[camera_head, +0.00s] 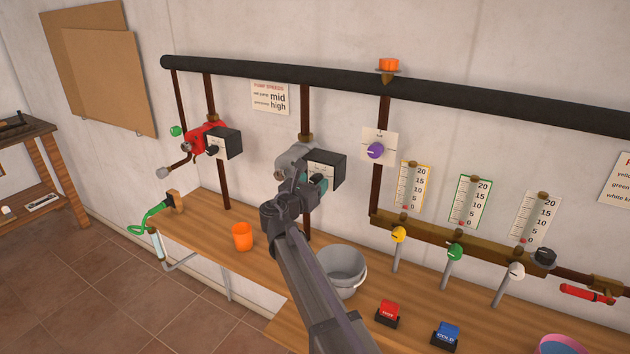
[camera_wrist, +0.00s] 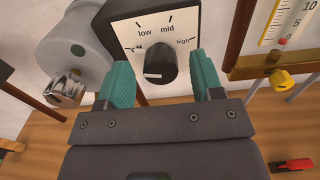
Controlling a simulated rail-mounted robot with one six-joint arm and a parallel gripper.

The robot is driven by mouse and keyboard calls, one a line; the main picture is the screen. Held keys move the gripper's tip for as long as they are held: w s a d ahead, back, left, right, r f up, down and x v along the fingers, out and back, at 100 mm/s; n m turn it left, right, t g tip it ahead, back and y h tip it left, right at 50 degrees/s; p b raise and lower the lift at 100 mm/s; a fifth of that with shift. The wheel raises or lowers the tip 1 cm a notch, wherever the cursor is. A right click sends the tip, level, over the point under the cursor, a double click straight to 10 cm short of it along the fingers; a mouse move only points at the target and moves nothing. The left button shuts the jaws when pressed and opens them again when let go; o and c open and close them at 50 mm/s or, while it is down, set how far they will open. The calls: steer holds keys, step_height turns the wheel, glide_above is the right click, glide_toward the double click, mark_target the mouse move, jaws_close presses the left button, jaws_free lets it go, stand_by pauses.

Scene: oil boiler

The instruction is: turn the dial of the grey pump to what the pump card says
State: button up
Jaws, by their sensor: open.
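The grey pump (camera_head: 298,158) is on the middle pipe, with a black control box (camera_head: 330,168) at its right. In the wrist view the grey pump body (camera_wrist: 80,48) is at the left. The box's white face (camera_wrist: 185,30) reads low, mid and high, with a partly hidden mark at the left. The black dial (camera_wrist: 155,66) has a white mark low on its front; I cannot tell its setting. My gripper (camera_wrist: 163,66) is open, its teal fingers either side of the dial; contact is unclear. The pump card (camera_head: 270,97) reads mid for red and apparently high for grey.
A red pump (camera_head: 207,138) with its own box is on the left pipe. An orange cup (camera_head: 242,236) and a grey bucket (camera_head: 342,268) stand on the wooden bench. A purple knob (camera_head: 375,151) and several gauges are at the right.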

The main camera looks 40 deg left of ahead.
steer(key=shift+w+a, duration=0.2)
steer(key=shift+w, duration=0.9)
steer(key=c, duration=0.9)
